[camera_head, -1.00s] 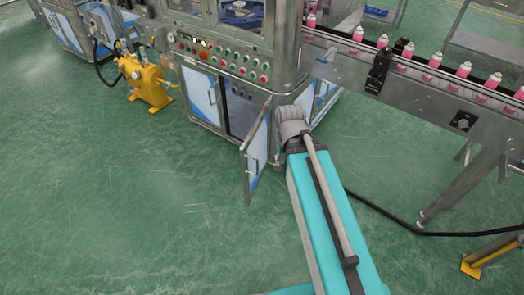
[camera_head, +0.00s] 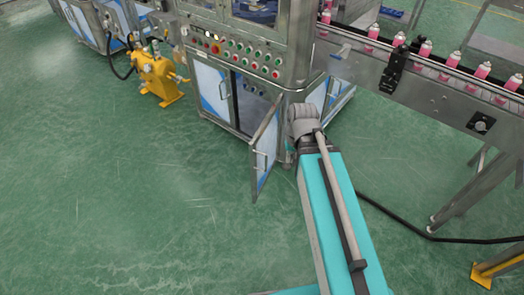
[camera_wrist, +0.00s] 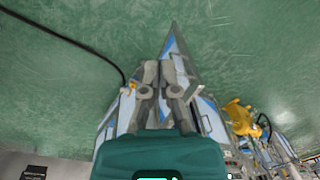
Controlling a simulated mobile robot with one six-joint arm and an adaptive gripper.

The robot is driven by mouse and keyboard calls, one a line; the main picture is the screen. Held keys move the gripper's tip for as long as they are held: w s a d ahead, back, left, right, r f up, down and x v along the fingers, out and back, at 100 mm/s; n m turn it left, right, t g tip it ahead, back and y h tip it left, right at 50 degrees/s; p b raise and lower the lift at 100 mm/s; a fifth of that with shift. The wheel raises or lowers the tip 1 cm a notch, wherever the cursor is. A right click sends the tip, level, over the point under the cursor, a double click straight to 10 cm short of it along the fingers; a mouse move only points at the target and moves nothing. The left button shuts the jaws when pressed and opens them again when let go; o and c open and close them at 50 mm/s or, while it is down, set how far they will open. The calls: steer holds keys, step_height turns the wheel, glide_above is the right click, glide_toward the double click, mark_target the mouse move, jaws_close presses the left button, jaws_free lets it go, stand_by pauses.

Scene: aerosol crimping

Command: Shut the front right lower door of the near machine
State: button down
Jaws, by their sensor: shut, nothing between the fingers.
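The front right lower door (camera_head: 265,152) of the near machine (camera_head: 238,52) stands open, swung out toward me, with a bar handle on its face. Behind it the dark cabinet opening (camera_head: 250,104) shows. In the head view the end of my arm is just right of the door, and my gripper is hidden there. In the wrist view my gripper (camera_wrist: 161,70) is shut and empty. The door (camera_wrist: 173,47) rises beyond the fingertips as a narrow blue and white panel. I cannot tell whether the fingers touch it.
Another lower door (camera_head: 210,90), left of the opening, is shut. A yellow pump (camera_head: 158,78) stands on the floor at left. A conveyor (camera_head: 440,92) with pink cans runs at right. A black cable (camera_head: 400,224) lies on the floor. The green floor in front is clear.

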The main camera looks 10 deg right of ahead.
mark_target(257, 145)
steer(key=w+a+f+m+t+y+b, duration=0.1)
steer(key=w+f+m+y+b, duration=0.35)
steer(key=f+b, duration=0.5)
steer(key=w+a+f+m+t+y+b, duration=0.1)
steer(key=w+a+f+m+y+b, duration=0.15)
steer(key=w+f+m+b, duration=0.7)
steer(key=w+d+f+m+t+y+b, duration=0.6)
steer(key=w+d+f+m+y+b, duration=0.1)
steer(key=b, duration=1.7)
steer(key=shift+w+d+m+t+y, duration=0.2)
steer(key=shift+d+m+t+y, duration=0.15)
steer(key=shift+d+m, duration=0.6)
steer(key=x, duration=1.4)
steer(key=shift+f, duration=0.1)
steer(key=shift+w, duration=0.1)
